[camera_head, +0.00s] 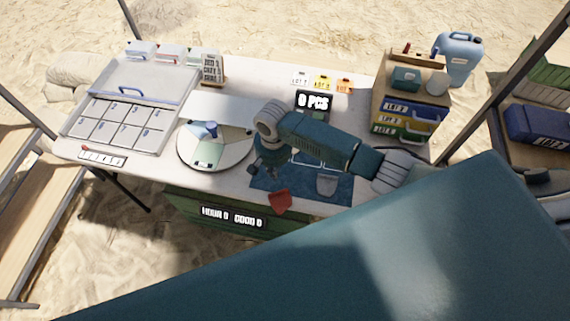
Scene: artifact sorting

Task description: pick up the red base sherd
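The red sherd (280,201) lies at the front edge of the dark blue mat (343,187), near the table's front edge. My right gripper (264,172) points down over the mat's left part, a little behind and left of the red sherd in the picture. It looks apart from the sherd. Its fingers are small and dark, and I cannot tell whether they are open or shut. My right arm comes in from the right and hides part of the mat. My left gripper is out of view.
A grey piece (327,185) lies on the mat. A round plate (185,152) with coloured sections is left of the gripper. A compartment tray (118,122) fills the table's left. A drawer box (405,110) and a blue jug (458,58) stand at the right.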

